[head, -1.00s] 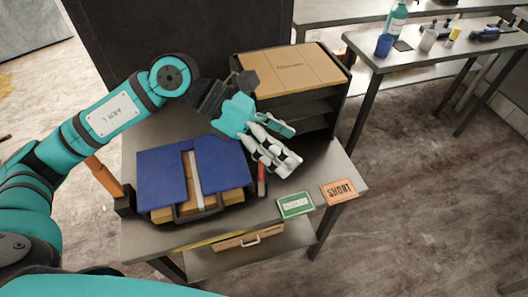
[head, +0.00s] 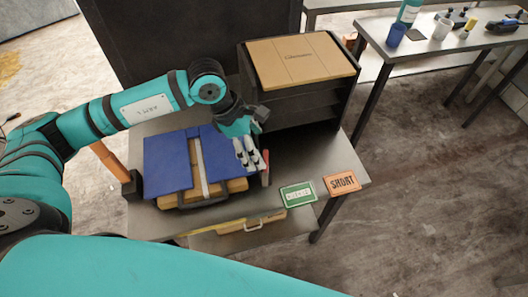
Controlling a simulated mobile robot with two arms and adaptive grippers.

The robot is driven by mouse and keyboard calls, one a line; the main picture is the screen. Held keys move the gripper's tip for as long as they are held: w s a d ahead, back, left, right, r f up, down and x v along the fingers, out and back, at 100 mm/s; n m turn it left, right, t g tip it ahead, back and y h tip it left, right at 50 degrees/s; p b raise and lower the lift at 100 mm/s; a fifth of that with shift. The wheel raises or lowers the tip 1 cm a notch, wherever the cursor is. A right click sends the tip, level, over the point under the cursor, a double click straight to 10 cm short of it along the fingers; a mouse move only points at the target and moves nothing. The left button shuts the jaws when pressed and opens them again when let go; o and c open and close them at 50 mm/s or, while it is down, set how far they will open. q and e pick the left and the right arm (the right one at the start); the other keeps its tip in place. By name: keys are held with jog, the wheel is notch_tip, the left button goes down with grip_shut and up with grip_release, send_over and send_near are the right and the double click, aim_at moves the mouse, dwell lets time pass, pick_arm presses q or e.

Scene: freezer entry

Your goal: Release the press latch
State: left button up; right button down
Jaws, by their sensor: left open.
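The press (head: 180,168) stands on a grey metal bench, with blue panels on top, a tan body below and a pale strip down its middle. A small red handle (head: 265,177) rises at its right side; it looks like the latch, though its shape is partly hidden. My left gripper (head: 250,166) is open, fingers pointing down, over the press's right edge and just behind and left of the red handle. I cannot tell whether a finger touches the handle. My right gripper is out of view.
A dark shelf unit with a cardboard box (head: 300,60) on top stands behind. A green card (head: 297,194) and an orange "SHORT" card (head: 342,183) lie at the bench's front right. An orange post (head: 108,160) stands left of the press.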

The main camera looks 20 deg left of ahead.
aim_at(266, 159)
pick_arm(q)
jog(key=x, duration=0.5)
jog(key=shift+w+d+f+p, duration=0.1)
jog(key=shift+d+f+p, duration=0.05)
jog(key=shift+f+p, duration=0.2)
jog(key=shift+r, duration=0.1)
jog(key=c, duration=1.2)
jog(key=n+b, duration=0.1)
jog(key=n+t+b, duration=0.1)
jog(key=b, duration=0.1)
jog(key=shift+f, duration=0.3)
jog(key=shift+r+n+b, duration=0.2)
jog(key=shift+n+b, duration=0.2)
jog(key=shift+n, duration=0.3)
jog(key=shift+r, duration=0.1)
jog(key=o, duration=1.2)
jog(key=shift+y, duration=0.3)
